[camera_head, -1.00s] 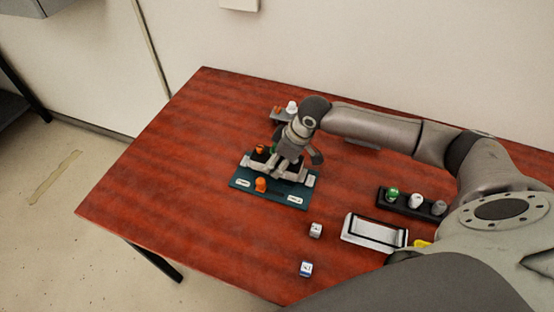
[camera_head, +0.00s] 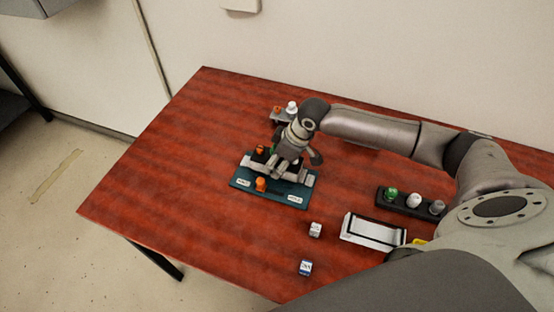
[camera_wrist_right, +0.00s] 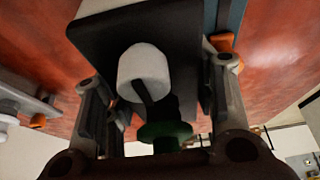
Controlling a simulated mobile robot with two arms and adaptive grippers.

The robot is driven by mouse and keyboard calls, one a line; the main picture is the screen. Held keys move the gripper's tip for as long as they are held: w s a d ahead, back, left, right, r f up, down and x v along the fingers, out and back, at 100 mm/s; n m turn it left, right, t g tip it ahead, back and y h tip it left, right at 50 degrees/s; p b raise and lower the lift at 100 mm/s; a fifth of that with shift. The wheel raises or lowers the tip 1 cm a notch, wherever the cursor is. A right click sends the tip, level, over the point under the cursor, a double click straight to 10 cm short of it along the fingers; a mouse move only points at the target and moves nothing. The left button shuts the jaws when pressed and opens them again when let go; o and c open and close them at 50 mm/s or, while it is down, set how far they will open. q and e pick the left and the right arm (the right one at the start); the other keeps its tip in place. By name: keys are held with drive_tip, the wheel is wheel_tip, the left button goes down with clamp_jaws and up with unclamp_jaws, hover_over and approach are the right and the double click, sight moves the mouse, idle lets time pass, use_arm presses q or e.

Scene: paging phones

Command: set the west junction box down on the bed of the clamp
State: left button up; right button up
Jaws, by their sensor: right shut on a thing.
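The west junction box appears to be the dark box (camera_wrist_right: 105,38) with a white knob and a green knob in the right wrist view; I can read no label on it. My right gripper (camera_wrist_right: 165,105) is shut on it, with a finger on each side. In the head view the gripper (camera_head: 288,167) is low over the clamp, a teal base (camera_head: 271,194) with pale bars and orange knobs. The gripper hides much of the box and bed there, so I cannot tell whether the box touches the bed. My left gripper is not in view.
Two small pale cubes (camera_head: 315,230) (camera_head: 305,268) lie in front of the clamp. A white open tray (camera_head: 372,232) and a dark block with green, white and grey knobs (camera_head: 411,203) stand at right. A small knobbed unit (camera_head: 283,114) is behind the clamp. The table's left side (camera_head: 165,170) is clear.

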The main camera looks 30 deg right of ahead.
drive_tip(key=shift+w+f+p, duration=0.1)
drive_tip(key=shift+p, duration=0.2)
drive_tip(key=shift+f, duration=0.25)
idle(0.4)
drive_tip(key=shift+f, duration=0.25)
idle(0.5)
drive_tip(key=shift+p, duration=0.45)
drive_tip(key=shift+f+p, duration=0.2)
drive_tip(key=shift+p, duration=0.1)
idle(0.4)
